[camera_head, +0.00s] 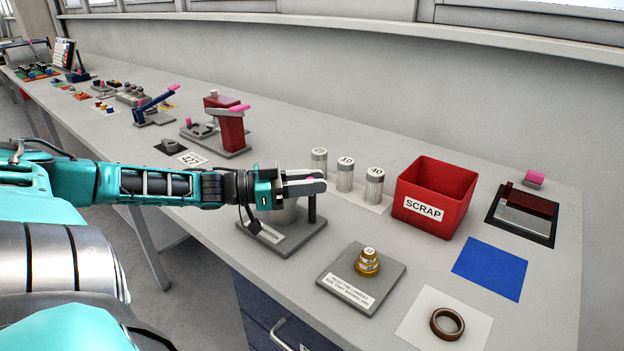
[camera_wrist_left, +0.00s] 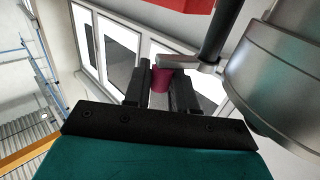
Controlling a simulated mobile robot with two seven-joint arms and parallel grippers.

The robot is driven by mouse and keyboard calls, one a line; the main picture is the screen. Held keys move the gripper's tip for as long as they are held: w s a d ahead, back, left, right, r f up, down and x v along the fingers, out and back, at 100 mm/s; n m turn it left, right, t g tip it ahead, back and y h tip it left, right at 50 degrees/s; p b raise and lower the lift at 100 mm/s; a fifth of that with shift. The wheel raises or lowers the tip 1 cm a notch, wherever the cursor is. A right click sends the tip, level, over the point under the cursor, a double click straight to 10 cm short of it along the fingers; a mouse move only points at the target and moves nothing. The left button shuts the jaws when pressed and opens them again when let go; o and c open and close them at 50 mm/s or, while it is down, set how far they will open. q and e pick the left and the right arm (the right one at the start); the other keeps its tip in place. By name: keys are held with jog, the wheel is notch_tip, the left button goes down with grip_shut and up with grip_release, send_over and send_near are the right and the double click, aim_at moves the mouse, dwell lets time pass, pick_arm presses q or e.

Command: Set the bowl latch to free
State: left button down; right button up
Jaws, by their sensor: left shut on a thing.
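The bowl (camera_head: 284,214) is a grey metal cylinder on a grey base plate (camera_head: 310,236) near the bench's front edge, partly hidden by my left gripper. In the left wrist view the bowl (camera_wrist_left: 285,75) fills the right side. A dark post (camera_head: 312,209) stands beside it. My left gripper (camera_head: 308,181) is over the bowl, shut on the pink-magenta latch knob (camera_wrist_left: 161,80). The knob sits between the fingertips at the end of a grey lever (camera_wrist_left: 180,62) that runs to the dark post. The latch's marked positions are hidden. My right gripper is out of view.
Three numbered metal cylinders (camera_head: 345,175) stand behind the bowl. A red SCRAP bin (camera_head: 446,184) is to the right. A plate with a brass weight (camera_head: 367,262) lies at the front, beside a brown ring (camera_head: 447,323). A red stand (camera_head: 230,130) is behind left.

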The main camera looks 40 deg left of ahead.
pick_arm(q)
jog(key=shift+m+g+h, duration=0.3)
jog(key=c, duration=1.1)
grip_release()
jog(key=shift+s+a, duration=0.15)
jog(key=p+v, duration=0.3)
jog(key=v, duration=0.9)
jog(key=shift+s+a, duration=0.2)
jog(key=shift+s, duration=0.05)
